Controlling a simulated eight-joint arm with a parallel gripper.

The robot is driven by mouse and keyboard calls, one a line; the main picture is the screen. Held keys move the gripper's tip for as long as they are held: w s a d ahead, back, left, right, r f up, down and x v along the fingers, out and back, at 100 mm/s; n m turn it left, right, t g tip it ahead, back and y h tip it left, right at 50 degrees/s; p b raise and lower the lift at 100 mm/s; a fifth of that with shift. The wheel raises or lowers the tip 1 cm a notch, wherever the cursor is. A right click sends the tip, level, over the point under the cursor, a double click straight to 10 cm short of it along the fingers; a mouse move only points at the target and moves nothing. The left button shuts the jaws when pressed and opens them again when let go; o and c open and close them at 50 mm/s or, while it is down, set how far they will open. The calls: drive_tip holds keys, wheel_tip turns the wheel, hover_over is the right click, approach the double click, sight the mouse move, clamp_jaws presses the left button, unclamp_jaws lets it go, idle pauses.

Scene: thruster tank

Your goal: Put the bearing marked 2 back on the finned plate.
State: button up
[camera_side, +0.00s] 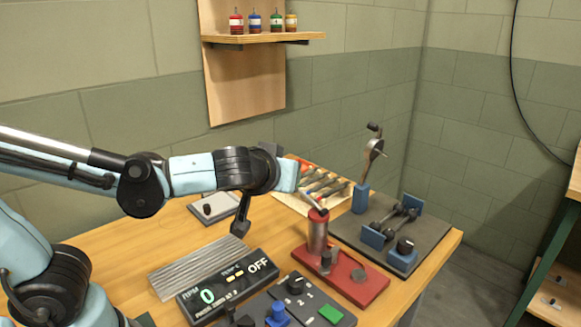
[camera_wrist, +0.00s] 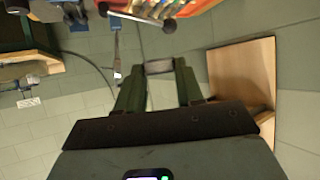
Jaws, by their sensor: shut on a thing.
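My gripper (camera_wrist: 158,82) is shut on a small grey, roundish-edged piece (camera_wrist: 158,66) between its two dark green fingertips in the wrist view. I take this piece to be the bearing, but no mark 2 can be read on it. The finned plate (camera_side: 200,266) lies on the table in the side view, a grey ribbed slab with no bearing visible on it. My arm's end is above and behind the plate, apart from it; the held piece cannot be made out there.
A display reading OFF (camera_side: 228,286) stands in front of the plate. A pale pad (camera_side: 222,198) with a dark oval piece lies behind it. A red stand (camera_side: 345,275) and a dark base with blue blocks (camera_side: 385,240) are to the right. A tool tray (camera_side: 300,200) lies at the back.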

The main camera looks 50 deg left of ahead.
drive_tip(key=s+m+h, duration=0.1)
drive_tip(key=m+h, duration=0.1)
drive_tip(key=s+a+f+m+t+h, duration=0.1)
drive_tip(key=m+h, duration=0.1)
drive_tip(key=s+f+m+h, duration=0.1)
drive_tip(key=s+h, duration=0.1)
drive_tip(key=shift+a+f+m+t, duration=0.2)
drive_tip(key=shift+m+t, duration=0.1)
drive_tip(key=shift+m, duration=0.1)
idle(0.7)
drive_tip(key=shift+d, duration=0.1)
